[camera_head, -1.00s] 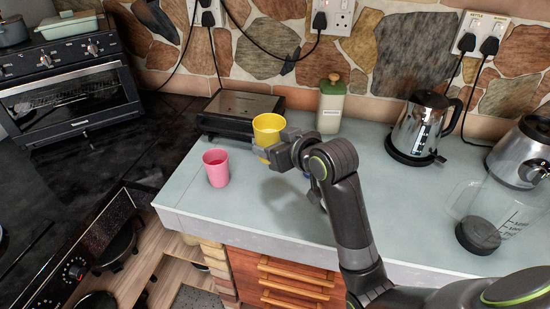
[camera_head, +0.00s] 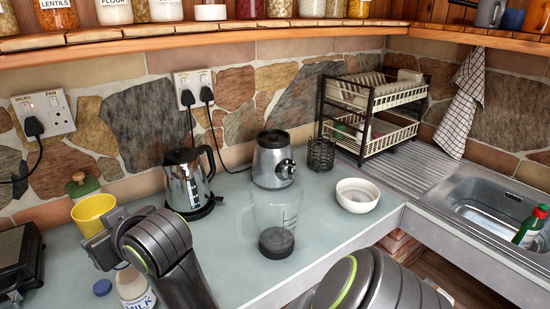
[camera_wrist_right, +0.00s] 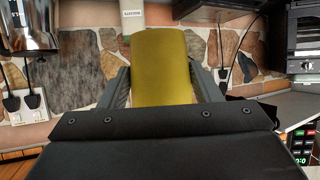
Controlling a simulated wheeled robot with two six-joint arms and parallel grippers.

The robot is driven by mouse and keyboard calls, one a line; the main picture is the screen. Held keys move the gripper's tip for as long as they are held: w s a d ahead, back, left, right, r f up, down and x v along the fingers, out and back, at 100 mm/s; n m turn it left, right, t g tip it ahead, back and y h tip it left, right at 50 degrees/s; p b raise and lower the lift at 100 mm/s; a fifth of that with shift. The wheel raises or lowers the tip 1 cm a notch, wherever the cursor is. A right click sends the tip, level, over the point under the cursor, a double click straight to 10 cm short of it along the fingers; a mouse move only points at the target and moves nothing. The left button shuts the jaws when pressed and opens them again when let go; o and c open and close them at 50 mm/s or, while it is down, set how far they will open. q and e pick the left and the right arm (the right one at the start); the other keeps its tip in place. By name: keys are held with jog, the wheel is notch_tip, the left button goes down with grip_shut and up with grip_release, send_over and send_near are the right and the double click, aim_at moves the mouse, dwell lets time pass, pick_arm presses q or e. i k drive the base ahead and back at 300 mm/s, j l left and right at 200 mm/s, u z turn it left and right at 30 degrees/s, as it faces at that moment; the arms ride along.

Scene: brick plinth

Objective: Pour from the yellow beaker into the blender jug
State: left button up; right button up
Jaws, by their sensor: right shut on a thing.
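My right gripper (camera_head: 100,232) is shut on the yellow beaker (camera_head: 95,208), which looks upright with its open mouth up, in front of the green-lidded canister. In the right wrist view the beaker (camera_wrist_right: 163,65) fills the space between the two fingers. Its contents cannot be seen. The clear blender jug (camera_head: 272,215), with a dark bottom and measuring marks, stands on the counter to the right of the beaker, clearly apart from it. My left gripper is not in view.
The blender base (camera_head: 273,165) stands behind the jug, and a kettle (camera_head: 189,182) stands between beaker and jug, further back. A milk bottle (camera_head: 133,288) is below my gripper. A white bowl (camera_head: 357,195) and wire holder (camera_head: 321,154) are right of the jug.

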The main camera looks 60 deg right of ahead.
aim_at(276, 199)
jog(key=z, duration=0.45)
jog(key=l+z, duration=0.1)
jog(key=z, duration=0.35)
jog(key=i+z, duration=0.1)
jog(key=z, duration=0.75)
jog(key=k+j+u, duration=0.4)
jog(key=j+u, duration=0.25)
